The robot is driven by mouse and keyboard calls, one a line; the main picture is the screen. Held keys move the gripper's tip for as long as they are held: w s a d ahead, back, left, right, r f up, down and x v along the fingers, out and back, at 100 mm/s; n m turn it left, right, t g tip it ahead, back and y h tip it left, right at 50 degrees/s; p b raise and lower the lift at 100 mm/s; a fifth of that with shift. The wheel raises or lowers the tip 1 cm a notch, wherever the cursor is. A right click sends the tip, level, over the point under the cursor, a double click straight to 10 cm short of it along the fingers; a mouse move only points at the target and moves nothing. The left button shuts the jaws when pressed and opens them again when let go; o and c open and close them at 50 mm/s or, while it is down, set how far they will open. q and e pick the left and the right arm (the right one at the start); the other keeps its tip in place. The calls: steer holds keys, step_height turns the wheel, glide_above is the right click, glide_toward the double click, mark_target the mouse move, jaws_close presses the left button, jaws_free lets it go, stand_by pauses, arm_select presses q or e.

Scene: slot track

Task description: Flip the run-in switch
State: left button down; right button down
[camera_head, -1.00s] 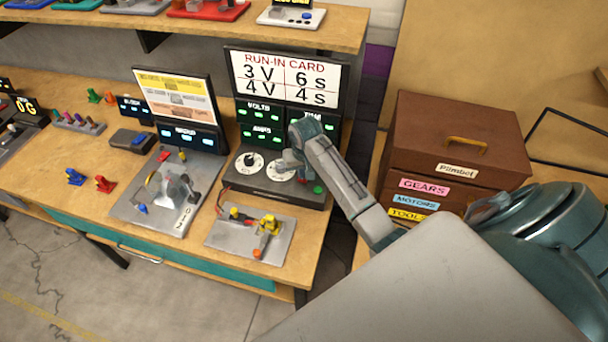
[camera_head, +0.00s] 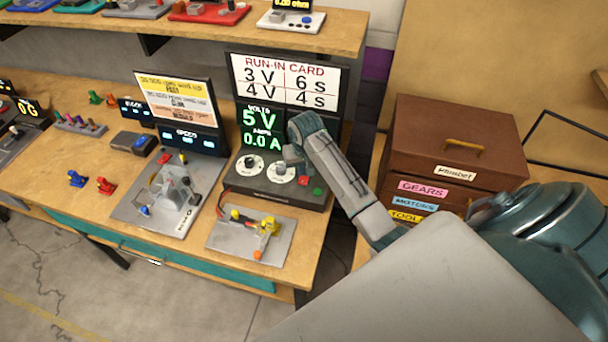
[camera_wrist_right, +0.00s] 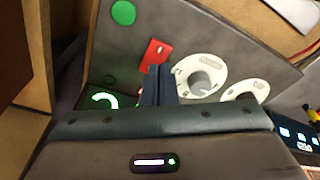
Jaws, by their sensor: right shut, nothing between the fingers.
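The run-in unit (camera_head: 258,194) is a dark box on the bench with two white dials, a red switch (camera_head: 303,181) and a round green button (camera_head: 317,191). Its display (camera_head: 260,128) reads 5 V and 0.0 A. No label on the red switch is readable. My right gripper (camera_head: 292,158) is over the panel, just behind the red switch. In the right wrist view, the shut, empty fingers (camera_wrist_right: 158,84) overlap the lower edge of the red switch (camera_wrist_right: 158,50); I cannot tell whether they touch it. My left gripper is not in view.
A run-in card (camera_head: 288,80) above the display reads 3 V 6 s and 4 V 4 s. A grey plate with a yellow part (camera_head: 270,225) lies in front. A grey rig (camera_head: 150,213) stands left. A brown drawer chest (camera_head: 450,135) is right of my arm.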

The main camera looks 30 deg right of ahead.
mark_target(303, 182)
steer(key=shift+r, duration=1.9)
